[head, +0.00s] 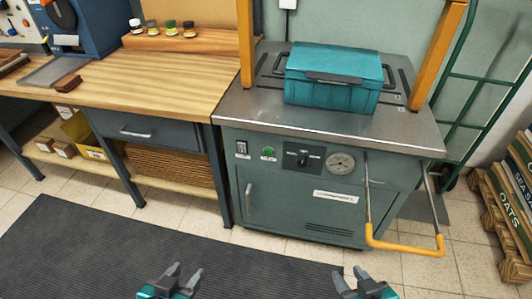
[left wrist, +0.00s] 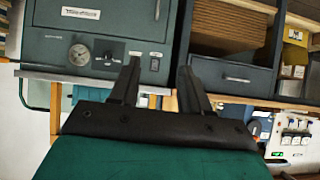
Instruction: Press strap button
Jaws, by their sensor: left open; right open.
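The strapping machine (head: 300,215) is a grey-green cabinet with a metal top. On its front panel, a round green button (head: 268,153) sits between a rocker switch (head: 241,149) and a black dial (head: 303,160). A teal toolbox-like case (head: 333,80) stands on top between yellow posts. My left gripper (head: 182,274) and right gripper (head: 359,276) are low at the front of the head view, both open and empty, well apart from the panel. In the left wrist view, my left gripper (left wrist: 158,75) appears with spread fingers, and the panel shows upside down behind it.
A yellow-handled bar (head: 405,247) juts out at the machine's lower right. A wooden workbench (head: 150,85) with a drawer stands to the left. A green hand truck (head: 478,100) and a pallet with sacks (head: 510,200) are at right. A dark mat (head: 120,245) covers the floor in front.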

